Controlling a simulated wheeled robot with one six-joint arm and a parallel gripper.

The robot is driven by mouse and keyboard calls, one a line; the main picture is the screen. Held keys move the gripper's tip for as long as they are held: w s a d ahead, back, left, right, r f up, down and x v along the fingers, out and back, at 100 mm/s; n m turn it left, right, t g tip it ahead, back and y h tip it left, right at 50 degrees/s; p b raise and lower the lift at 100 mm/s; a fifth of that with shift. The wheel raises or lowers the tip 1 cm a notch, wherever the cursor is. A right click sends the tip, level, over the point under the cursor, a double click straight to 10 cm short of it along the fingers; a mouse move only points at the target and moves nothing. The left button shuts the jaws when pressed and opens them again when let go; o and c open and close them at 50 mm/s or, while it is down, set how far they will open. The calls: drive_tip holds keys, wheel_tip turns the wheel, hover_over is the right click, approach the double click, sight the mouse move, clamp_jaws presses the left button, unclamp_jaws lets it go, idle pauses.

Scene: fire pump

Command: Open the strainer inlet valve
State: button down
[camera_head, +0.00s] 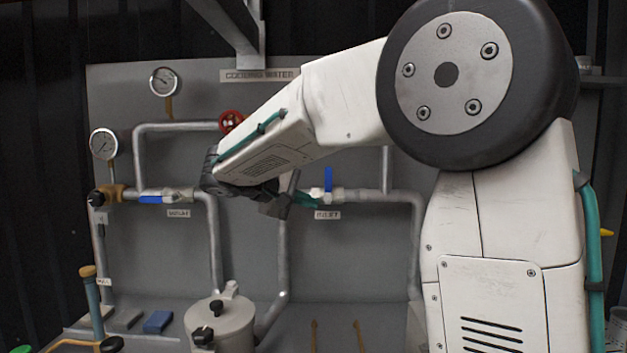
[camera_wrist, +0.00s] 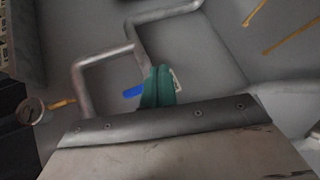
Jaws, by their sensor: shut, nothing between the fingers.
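In the head view one valve with an upright blue lever (camera_head: 328,180) sits on the right pipe, above a small label (camera_head: 327,214). Another valve with a blue lever (camera_head: 157,199) lying along its pipe is on the left, above a label (camera_head: 178,213). Both labels are too blurred to read surely. My gripper (camera_head: 307,200) has teal fingers, shut and empty, close to the left of the right valve. In the wrist view the shut fingers (camera_wrist: 157,87) appear beside a blue lever (camera_wrist: 132,91). I cannot tell whether they touch it; they hide the valve body.
A grey canister (camera_head: 222,326) with black knobs stands below. A red handwheel (camera_head: 231,120) is just above my forearm. Gauges (camera_head: 164,82) and rigid pipes (camera_head: 180,127) line the panel. Two yellowish rods (camera_head: 314,337) are low in the middle. My arm hides part of the panel.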

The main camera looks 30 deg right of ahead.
drive_tip(key=w+a+r+t+h, duration=0.1)
drive_tip(key=w+h, duration=0.1)
drive_tip(key=w, duration=0.4)
drive_tip(key=w+a+r+t+h, duration=0.1)
drive_tip(key=w+a+h, duration=0.1)
drive_tip(key=w, duration=0.4)
drive_tip(key=shift+w+a+r+n, duration=0.15)
drive_tip(key=shift+w+r+n, duration=0.15)
drive_tip(key=shift+w+r, duration=0.1)
approach(328, 185)
drive_tip(key=w+d+r, duration=0.2)
drive_tip(key=w, duration=0.3)
drive_tip(key=d, duration=0.1)
drive_tip(key=s+d, duration=0.2)
drive_tip(key=shift+d+f, duration=0.1)
drive_tip(key=shift+d, duration=0.3)
